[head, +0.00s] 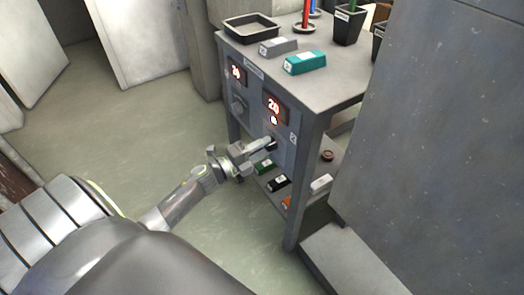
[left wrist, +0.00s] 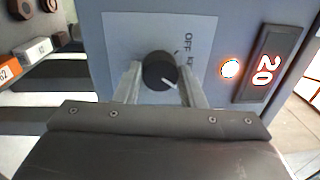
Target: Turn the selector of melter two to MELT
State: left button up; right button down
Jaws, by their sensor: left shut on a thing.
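The selector (left wrist: 157,68) is a round black knob with a white pointer mark on a pale label plate in the left wrist view. The mark points to the lower right. The plate reads OFF, with another word beside it partly hidden. My left gripper (left wrist: 160,88) has one finger on each side of the knob and is shut on it. In the head view the left gripper (head: 266,146) reaches the cabinet front below the right display (head: 276,108), and the knob is mostly hidden there. The right gripper is not in view.
A lit round lamp (left wrist: 230,68) sits beside a display reading 20 (left wrist: 268,68). A second knob (head: 238,106) is at left on the cabinet. A tray (head: 250,27) and grey and teal blocks (head: 305,62) lie on top. A large grey block (head: 445,150) stands at right.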

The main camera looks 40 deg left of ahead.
pick_arm(q)
jog(key=shift+m+b, duration=0.3)
jog(key=shift+m, duration=0.6)
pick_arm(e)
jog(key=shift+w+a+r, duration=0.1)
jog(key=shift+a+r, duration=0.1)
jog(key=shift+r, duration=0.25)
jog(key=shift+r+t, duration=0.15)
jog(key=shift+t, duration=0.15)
pick_arm(q)
jog(key=o, duration=1)
jog(key=v, duration=1.7)
jog(key=shift+s, duration=0.2)
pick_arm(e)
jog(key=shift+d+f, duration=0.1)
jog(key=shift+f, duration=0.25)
